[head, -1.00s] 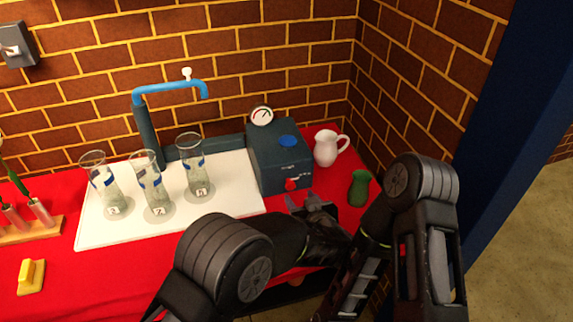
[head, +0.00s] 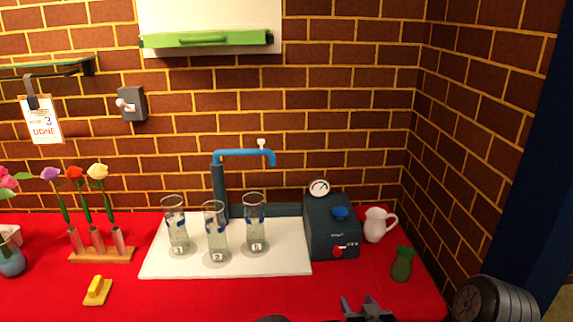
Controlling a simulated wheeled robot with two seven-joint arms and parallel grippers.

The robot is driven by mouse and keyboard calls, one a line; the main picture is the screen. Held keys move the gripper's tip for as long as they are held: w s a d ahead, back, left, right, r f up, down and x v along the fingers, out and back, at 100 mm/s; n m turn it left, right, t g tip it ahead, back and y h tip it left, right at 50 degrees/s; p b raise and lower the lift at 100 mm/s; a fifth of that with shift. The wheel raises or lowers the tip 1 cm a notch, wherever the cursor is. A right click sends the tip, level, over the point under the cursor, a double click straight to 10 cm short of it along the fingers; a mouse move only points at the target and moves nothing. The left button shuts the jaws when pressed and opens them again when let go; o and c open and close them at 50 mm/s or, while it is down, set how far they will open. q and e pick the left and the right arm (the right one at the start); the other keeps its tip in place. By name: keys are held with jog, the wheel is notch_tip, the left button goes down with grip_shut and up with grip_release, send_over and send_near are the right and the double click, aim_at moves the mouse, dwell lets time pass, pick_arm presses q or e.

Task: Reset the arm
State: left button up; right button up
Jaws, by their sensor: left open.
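My left gripper (head: 366,306) shows at the bottom edge, in front of the dark blue box with the gauge. Its fingers are apart with nothing between them, and it touches no object that I can see. Most of the left arm is below the picture. Part of my right arm shows at the lower right corner, but its gripper is out of view.
Several glass vases stand on the white board (head: 290,262). The blue box (head: 318,236), white pitcher (head: 375,225) and green vase (head: 402,265) stand at the right.

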pick_arm(q)
jog(key=s+a+f+g+h, duration=0.1)
jog(key=s+a+f+g, duration=0.2)
jog(key=a+f, duration=0.55)
jog(key=s+a+f+g+h, duration=0.1)
jog(key=s+a+f+g, duration=0.15)
jog(key=a+f, duration=0.6)
jog(key=s+a+f+g+h, duration=0.1)
jog(key=s+a+g, duration=0.1)
jog(key=s, duration=0.7)
jog(key=s+a+f+g+h, duration=0.1)
jog(key=s+a+f+g, duration=0.1)
jog(key=s, duration=0.7)
jog(key=s+a+f+n+g+h, duration=0.1)
jog(key=s+a+f+g, duration=0.1)
jog(key=s, duration=0.7)
jog(key=shift+s+a+f+g, duration=0.2)
jog(key=shift+s+a+g, duration=0.2)
jog(key=shift+a+g, duration=0.6)
pick_arm(e)
jog(key=shift+s, duration=0.25)
